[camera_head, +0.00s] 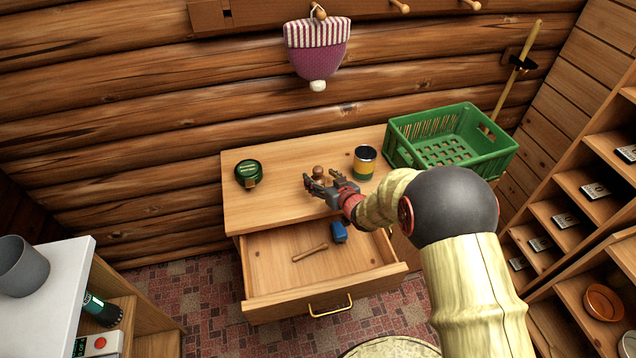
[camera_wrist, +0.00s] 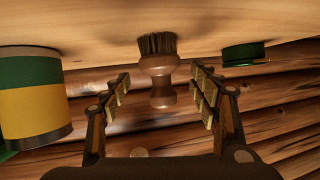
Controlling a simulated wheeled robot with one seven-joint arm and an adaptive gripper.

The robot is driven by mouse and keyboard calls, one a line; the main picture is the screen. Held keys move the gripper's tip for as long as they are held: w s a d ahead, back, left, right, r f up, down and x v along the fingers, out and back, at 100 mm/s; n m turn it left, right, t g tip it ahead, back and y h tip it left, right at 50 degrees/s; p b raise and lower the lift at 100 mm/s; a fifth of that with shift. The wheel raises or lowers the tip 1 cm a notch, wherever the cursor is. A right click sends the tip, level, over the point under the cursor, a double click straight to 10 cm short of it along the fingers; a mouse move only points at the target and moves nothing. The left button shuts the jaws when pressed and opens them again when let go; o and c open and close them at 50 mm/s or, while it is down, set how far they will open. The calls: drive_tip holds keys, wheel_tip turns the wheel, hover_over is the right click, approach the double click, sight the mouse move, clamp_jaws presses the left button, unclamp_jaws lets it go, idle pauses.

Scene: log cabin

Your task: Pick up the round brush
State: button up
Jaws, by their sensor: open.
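The round brush (camera_wrist: 157,75) has a brown wooden knob handle and dark bristles. In the wrist view it stands with its bristles against the dresser top, and its handle lies between my open fingers, apart from both. In the head view the brush (camera_head: 319,172) shows as a small brown knob just behind my gripper (camera_head: 322,186), partly hidden by it. My gripper is open and empty over the dresser top; it also shows in the wrist view (camera_wrist: 160,95).
A green crate (camera_head: 450,143) sits at the right end of the dresser top (camera_head: 280,205). The drawer (camera_head: 270,262) below is open, holding a wooden stick and a blue item.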

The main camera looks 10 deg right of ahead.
drive_tip(key=shift+x, duration=1)
drive_tip(key=c, duration=0.4)
drive_tip(key=c, duration=0.9)
drive_tip(key=shift+r, duration=0.1)
